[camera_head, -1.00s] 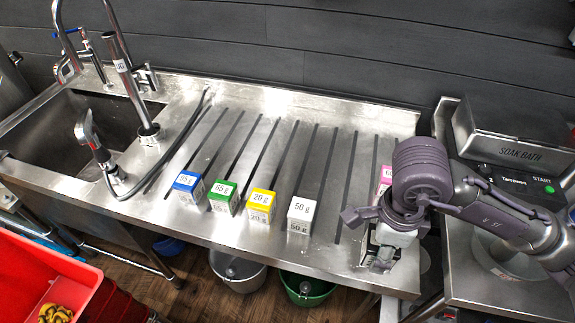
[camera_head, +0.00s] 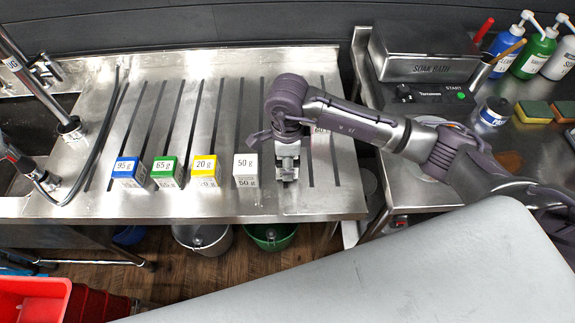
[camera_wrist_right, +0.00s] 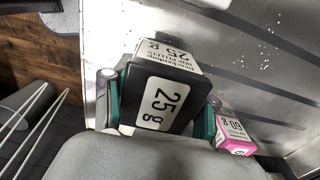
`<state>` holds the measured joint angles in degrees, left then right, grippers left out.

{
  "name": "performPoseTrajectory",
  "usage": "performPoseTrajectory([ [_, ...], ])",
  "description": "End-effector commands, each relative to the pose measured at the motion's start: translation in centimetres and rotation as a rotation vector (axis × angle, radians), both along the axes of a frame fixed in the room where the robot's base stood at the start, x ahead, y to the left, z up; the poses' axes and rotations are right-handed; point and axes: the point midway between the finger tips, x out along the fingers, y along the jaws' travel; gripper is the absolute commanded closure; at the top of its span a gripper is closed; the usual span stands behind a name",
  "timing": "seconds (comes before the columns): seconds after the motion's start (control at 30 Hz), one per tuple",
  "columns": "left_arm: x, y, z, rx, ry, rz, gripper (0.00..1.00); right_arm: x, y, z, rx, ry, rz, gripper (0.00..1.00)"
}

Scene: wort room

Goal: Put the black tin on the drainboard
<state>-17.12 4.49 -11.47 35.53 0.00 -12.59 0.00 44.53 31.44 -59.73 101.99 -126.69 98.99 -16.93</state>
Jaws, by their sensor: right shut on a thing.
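The black tin (camera_wrist_right: 158,104), with white "25 g" labels, sits between the teal-padded fingers of my right gripper (camera_head: 287,168) in the right wrist view. That gripper is shut on it. In the head view the gripper points down over the front right of the grooved steel drainboard (camera_head: 345,205), just right of the white 50 g tin (camera_head: 246,170). There the tin is mostly hidden by the gripper. I cannot tell whether its base touches the steel. My left gripper is not in view.
Blue (camera_head: 129,172), green (camera_head: 166,172) and yellow (camera_head: 204,172) tins stand in a row left of the white one. A pink tin (camera_wrist_right: 235,135) stands close beside the right gripper, partly behind my arm. The soak bath (camera_head: 425,55) is at the back right.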

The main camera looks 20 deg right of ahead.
Motion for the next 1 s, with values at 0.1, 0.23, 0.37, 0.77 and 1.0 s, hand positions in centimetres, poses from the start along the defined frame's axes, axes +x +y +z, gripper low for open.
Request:
performPoseTrajectory([
  [0.1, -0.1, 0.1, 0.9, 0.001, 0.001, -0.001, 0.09, -0.2, 0.0, -1.7, 0.000, 0.006, -0.001, 0.81],
  [0.23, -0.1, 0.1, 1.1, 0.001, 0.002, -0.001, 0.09, -0.1, 0.0, -3.0, 0.000, 0.002, -0.001, 0.81],
  [0.37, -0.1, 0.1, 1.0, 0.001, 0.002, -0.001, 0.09, -0.1, 0.0, -3.0, 0.000, 0.001, 0.000, 0.81],
  [0.77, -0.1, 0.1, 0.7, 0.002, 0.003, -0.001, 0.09, -0.1, 0.0, -3.3, -0.001, 0.001, 0.000, 0.17],
  [1.0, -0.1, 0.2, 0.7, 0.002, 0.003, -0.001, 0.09, -0.1, 0.0, -3.3, -0.001, 0.001, 0.000, 0.17],
])
